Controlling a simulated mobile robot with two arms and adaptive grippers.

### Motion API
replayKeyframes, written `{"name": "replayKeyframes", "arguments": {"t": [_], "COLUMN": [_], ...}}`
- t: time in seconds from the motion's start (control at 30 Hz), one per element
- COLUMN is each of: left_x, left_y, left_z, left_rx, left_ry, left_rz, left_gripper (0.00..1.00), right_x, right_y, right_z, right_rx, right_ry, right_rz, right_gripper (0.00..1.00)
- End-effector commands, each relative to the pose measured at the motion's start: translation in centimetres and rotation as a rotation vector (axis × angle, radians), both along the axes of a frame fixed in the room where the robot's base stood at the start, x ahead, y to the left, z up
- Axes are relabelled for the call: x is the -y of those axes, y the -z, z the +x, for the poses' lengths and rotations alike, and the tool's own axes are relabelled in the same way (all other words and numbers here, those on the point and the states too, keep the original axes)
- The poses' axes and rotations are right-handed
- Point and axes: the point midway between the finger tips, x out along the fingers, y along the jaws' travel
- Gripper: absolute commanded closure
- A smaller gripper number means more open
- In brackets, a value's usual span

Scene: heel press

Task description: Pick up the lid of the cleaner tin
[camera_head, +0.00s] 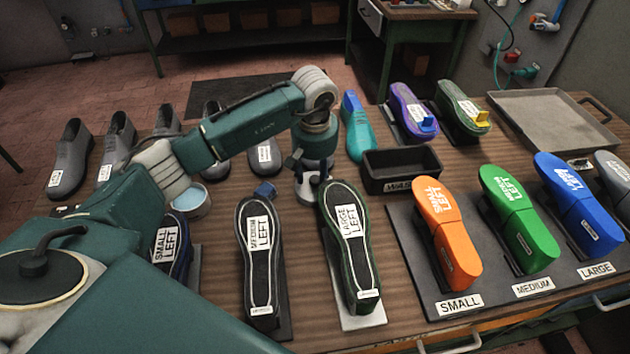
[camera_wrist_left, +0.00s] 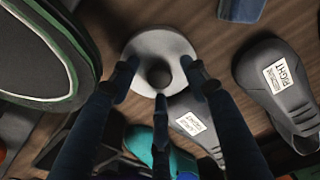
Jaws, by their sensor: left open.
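The lid, a pale grey round disc with a darker round knob or hollow at its centre, lies on the table in the left wrist view (camera_wrist_left: 145,48). In the head view it is mostly hidden beneath my left gripper (camera_head: 309,180). The fingers of my left gripper (camera_wrist_left: 160,85) are spread around the lid's centre, with nothing gripped. I cannot tell whether the fingertips touch the lid. A round tin (camera_head: 190,203) with a pale blue top surface, probably the cleaner tin, stands left of the gripper, partly behind my left arm. My right gripper is not in view.
Upturned shoes labelled medium left (camera_head: 259,275) and large left (camera_head: 352,255) stand close in front of the gripper. A black bin (camera_head: 400,171) stands to the right. Grey shoes (camera_head: 265,155) stand behind.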

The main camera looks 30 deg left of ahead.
Motion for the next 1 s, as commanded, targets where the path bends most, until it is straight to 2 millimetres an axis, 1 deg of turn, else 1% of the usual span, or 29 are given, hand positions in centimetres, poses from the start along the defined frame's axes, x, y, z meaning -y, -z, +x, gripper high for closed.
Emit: {"name": "replayKeyframes", "arguments": {"t": [0.1,0.27,0.3,0.37,0.4,0.43,0.47,0.57,0.6,0.83,1.0], "left_x": [-0.01,-0.02,-0.01,-0.01,-0.01,-0.01,-0.02,-0.02,-0.02,-0.03,-0.04], "left_y": [0.36,0.38,0.37,0.36,0.36,0.36,0.36,0.35,0.33,0.27,-0.52], "left_z": [0.08,0.08,0.08,0.08,0.08,0.07,0.06,0.07,0.07,0.08,0.15], "left_rx": [0.001,0.002,0.001,0.001,0.001,0.001,0.001,0.001,0.001,0.002,0.003], "left_ry": [0.0,0.0,0.0,0.0,0.0,0.0,0.0,0.0,0.0,0.0,0.0], "left_rz": [0.0,0.001,0.0,0.0,0.0,0.0,0.0,0.0,0.0,0.0,0.0], "left_gripper": [0.54,0.54,0.62,0.74,0.82,0.88,0.91,0.91,0.94,0.94,0.94], "right_x": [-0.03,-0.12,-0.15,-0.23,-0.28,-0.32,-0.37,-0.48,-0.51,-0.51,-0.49], "right_y": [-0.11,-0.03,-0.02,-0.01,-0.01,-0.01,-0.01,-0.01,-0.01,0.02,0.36], "right_z": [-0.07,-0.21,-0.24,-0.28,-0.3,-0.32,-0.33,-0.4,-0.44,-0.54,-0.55], "right_rx": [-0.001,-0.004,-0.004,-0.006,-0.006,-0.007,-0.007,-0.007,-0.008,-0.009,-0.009], "right_ry": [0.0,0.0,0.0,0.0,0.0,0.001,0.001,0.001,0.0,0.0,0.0], "right_rz": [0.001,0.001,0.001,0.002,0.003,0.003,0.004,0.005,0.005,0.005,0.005], "right_gripper": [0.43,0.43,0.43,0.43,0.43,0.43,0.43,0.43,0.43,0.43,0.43]}}
